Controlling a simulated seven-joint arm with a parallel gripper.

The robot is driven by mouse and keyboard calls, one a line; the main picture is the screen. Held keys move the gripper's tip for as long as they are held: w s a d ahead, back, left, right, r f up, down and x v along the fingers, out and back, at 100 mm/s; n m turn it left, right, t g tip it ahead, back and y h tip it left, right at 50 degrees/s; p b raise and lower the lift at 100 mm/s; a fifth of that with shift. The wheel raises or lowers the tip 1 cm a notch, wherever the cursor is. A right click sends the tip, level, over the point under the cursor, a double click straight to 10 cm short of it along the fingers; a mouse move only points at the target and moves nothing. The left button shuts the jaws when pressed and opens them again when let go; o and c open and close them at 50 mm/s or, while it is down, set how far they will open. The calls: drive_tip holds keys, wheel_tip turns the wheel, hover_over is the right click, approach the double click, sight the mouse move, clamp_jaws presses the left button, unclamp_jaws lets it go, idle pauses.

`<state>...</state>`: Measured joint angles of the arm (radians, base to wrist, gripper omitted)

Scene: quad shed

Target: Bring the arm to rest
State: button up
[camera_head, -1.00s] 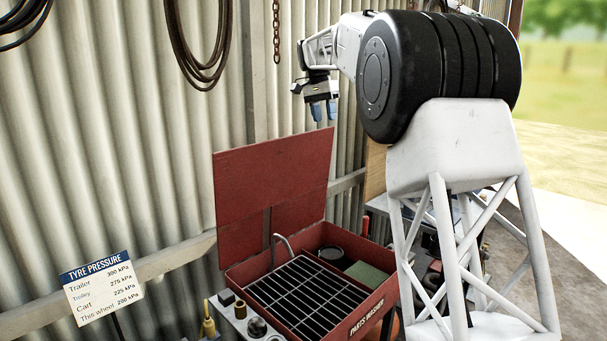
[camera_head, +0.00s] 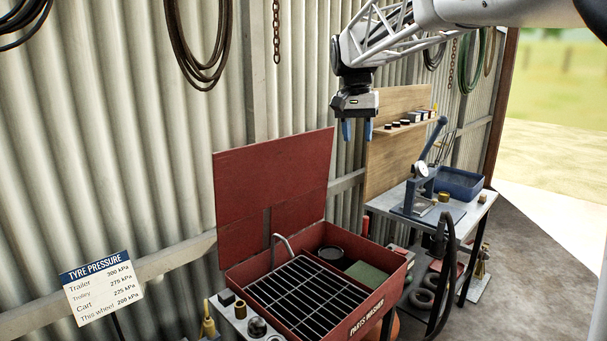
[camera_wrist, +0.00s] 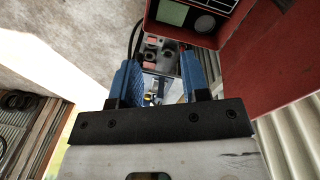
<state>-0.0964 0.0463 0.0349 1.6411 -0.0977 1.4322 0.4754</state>
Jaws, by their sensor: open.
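My gripper (camera_head: 357,130) hangs from my white lattice arm in the head view, pointing down. Its two blue fingers are apart, with nothing between them. It is in the air above and behind the right side of the red parts washer (camera_head: 392,290), near the corrugated wall. In the wrist view, my gripper (camera_wrist: 165,82) also shows with its blue fingers spread and empty. Part of the red washer (camera_wrist: 255,50) is in that view at the upper right, apart from the fingers.
The washer's red lid (camera_head: 270,190) stands open. A bench (camera_head: 470,218) at the right carries a press (camera_head: 420,190) and a blue bin (camera_head: 460,184), with a wooden board (camera_head: 385,158) behind. A tyre pressure sign (camera_head: 103,290) stands at lower left. Open floor lies at the right.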

drive_tip(key=s+d+f+n+t, duration=0.1)
drive_tip(key=s+f, duration=0.6)
drive_tip(key=s, duration=0.7)
drive_tip(key=s+d+f+n, duration=0.1)
drive_tip(key=s+d+f, duration=0.1)
drive_tip(key=s+f, duration=0.6)
drive_tip(key=s+d+f+n+t+y, duration=0.1)
drive_tip(key=s+f, duration=0.7)
drive_tip(key=s, duration=1.1)
drive_tip(key=shift+s+d+f+n+t, duration=0.15)
drive_tip(key=shift+s+d+n+t, duration=0.3)
drive_tip(key=shift+d, duration=0.35)
